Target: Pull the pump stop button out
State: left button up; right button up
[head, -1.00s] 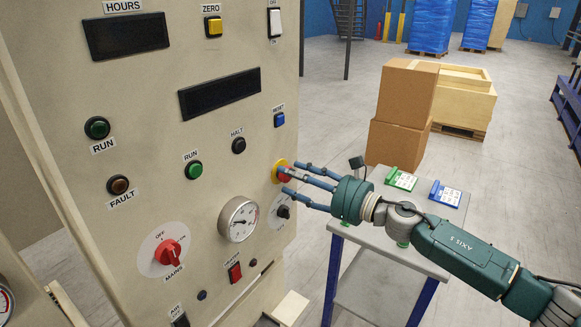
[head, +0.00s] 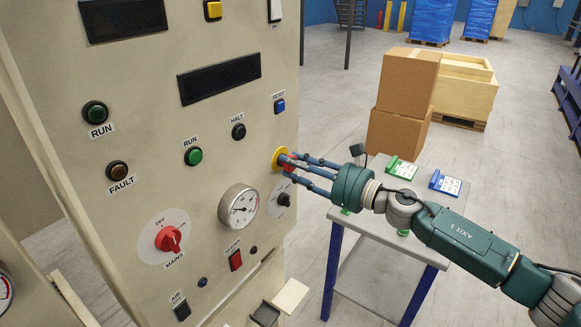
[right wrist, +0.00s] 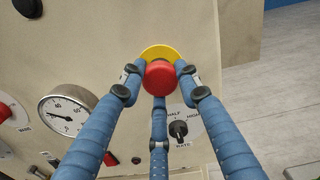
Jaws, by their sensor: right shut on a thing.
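The stop button is a red mushroom head (right wrist: 159,77) on a round yellow backing plate (head: 280,158), near the right edge of the beige panel (head: 150,75). My right gripper (head: 289,162) reaches it from the right, with its blue fingers closed around the red head. In the right wrist view the gripper (right wrist: 158,80) has fingertips at the left, right and underside of the head. The fingers partly hide the button in the head view. The label near it is not readable. My left gripper is not in view.
A rate knob (head: 284,199) sits just below the button, and a round gauge (head: 238,212) lies to its lower left. A small table (head: 388,240) with green and blue items stands under my right arm. Cardboard boxes (head: 407,82) stand behind.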

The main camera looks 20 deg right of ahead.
jog(key=shift+s+d, duration=0.1)
jog(key=o, duration=1.3)
jog(key=shift+d, duration=0.1)
jog(key=shift+v, duration=6.1)
